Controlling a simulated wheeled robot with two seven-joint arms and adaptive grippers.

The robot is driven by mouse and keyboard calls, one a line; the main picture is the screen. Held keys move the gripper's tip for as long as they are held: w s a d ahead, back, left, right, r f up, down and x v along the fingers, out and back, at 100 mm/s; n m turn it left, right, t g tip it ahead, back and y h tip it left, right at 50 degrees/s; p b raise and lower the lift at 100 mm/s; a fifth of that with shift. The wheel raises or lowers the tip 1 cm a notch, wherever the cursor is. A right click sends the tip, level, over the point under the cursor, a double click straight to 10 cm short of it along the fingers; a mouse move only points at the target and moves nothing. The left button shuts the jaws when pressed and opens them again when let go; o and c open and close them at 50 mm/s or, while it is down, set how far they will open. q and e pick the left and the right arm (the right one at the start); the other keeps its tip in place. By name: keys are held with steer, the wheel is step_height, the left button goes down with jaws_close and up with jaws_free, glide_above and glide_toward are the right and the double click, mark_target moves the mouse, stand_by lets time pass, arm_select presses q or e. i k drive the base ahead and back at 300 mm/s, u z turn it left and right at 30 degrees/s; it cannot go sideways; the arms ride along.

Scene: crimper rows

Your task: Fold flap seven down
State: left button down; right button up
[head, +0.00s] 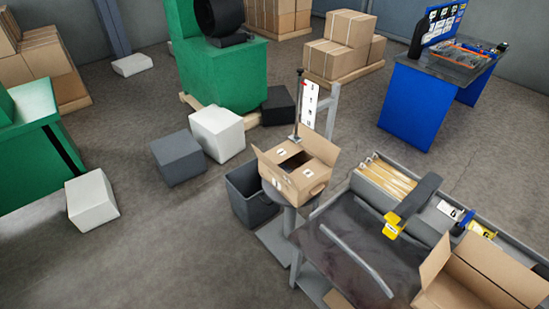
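An open cardboard box (312,187) sits on a small grey stand in the middle of the head view. Its far right flap (319,147) stands up and its left flap (265,163) sticks out. Small white labels show on the box, too small to read, so I cannot tell which flap is seven. The inside is dark. A second open box (468,292) stands at the lower right with raised flaps. Neither of my grippers is in view.
A grey workbench (345,222) holds a curved bar, a dark tool with a yellow tag (392,226) and a trough of cardboard sheets (388,178). A dark bin (247,203) stands left of the box. A post with a sign (309,105) rises behind.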

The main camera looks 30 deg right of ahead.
mark_target(280, 173)
steer(key=z, duration=0.8)
steer(key=i, duration=0.8)
steer(key=z, duration=1)
